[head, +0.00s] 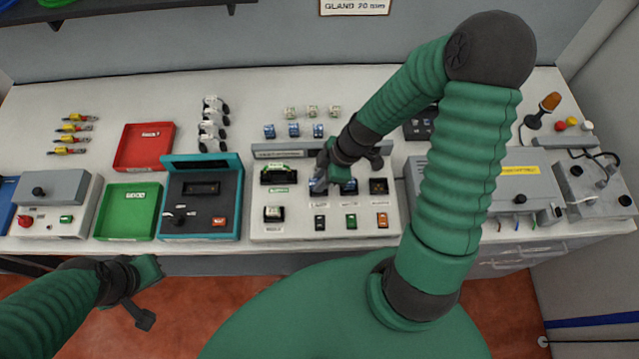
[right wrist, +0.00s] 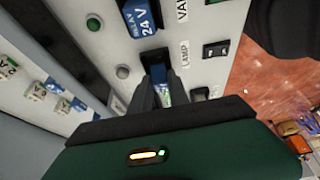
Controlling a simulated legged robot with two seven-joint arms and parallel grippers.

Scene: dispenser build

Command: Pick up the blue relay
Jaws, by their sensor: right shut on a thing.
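My right gripper (head: 320,182) is over the upper row of the white panel (head: 300,230) in the head view. In the right wrist view its fingers (right wrist: 163,93) are closed on a small blue relay (right wrist: 166,92), mostly hidden between them. A black socket (right wrist: 155,57) lies just beyond the fingertips; I cannot tell whether the relay touches it. Another blue relay, marked 24 V (right wrist: 138,18), sits on the panel. Several more blue relays (head: 294,130) stand in a row behind the panel. My left gripper (head: 146,292) is open and empty, in front of the bench.
Clear relays (head: 312,111) stand behind the blue row. A teal-framed box (head: 202,200), a green tray (head: 128,211) and a red tray (head: 144,147) are left of the panel. A grey box (head: 490,182) stands on the right.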

